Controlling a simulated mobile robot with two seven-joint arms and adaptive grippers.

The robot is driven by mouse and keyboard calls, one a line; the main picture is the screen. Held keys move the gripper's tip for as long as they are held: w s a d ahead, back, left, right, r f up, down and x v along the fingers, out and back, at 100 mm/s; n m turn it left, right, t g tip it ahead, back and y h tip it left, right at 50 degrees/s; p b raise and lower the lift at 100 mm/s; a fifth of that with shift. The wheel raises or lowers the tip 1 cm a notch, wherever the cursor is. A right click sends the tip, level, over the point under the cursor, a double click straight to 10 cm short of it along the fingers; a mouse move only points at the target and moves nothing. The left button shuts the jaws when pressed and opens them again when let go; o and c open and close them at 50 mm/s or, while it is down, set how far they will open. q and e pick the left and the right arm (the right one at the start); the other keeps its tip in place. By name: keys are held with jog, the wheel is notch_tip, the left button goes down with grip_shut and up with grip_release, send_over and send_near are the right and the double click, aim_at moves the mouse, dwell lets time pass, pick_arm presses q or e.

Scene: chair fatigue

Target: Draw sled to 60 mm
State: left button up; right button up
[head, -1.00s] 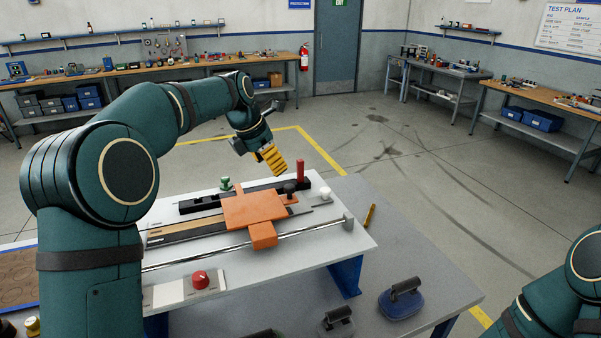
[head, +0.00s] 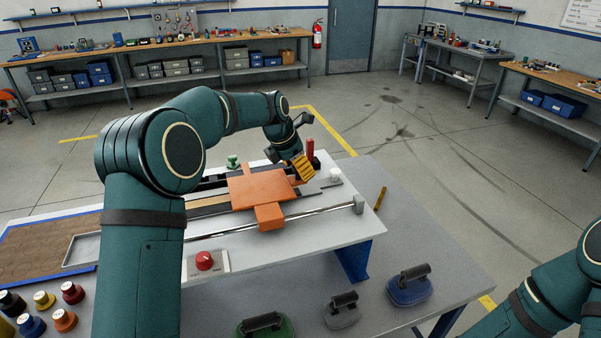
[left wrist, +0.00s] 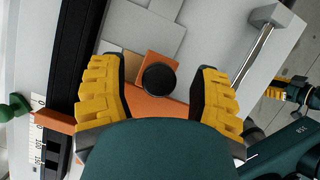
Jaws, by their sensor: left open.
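The orange sled (head: 258,188) sits on the rails of the white fixture (head: 345,243), with an orange block towards the front. My left gripper (head: 301,168) is open and low at the sled's far right side. In the left wrist view its yellow fingers stand apart on either side of a round black knob (left wrist: 158,79) above an orange part. I cannot tell whether they touch it. A white scale (left wrist: 39,130) shows at the left, with an orange strip (left wrist: 52,121) across it. My right gripper (left wrist: 276,93) seems to show small at the right there, its jaws unclear.
A red post (head: 310,147) stands right behind my left gripper. A green knob (head: 233,161) and a white knob (head: 336,174) stand on the fixture. A red dial (head: 204,261) is at the front. Handled blocks, one blue (head: 409,290), stand on the grey table.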

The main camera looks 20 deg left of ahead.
pick_arm(q)
jog(key=shift+x, duration=0.95)
grip_shut()
jog(key=shift+a, duration=0.1)
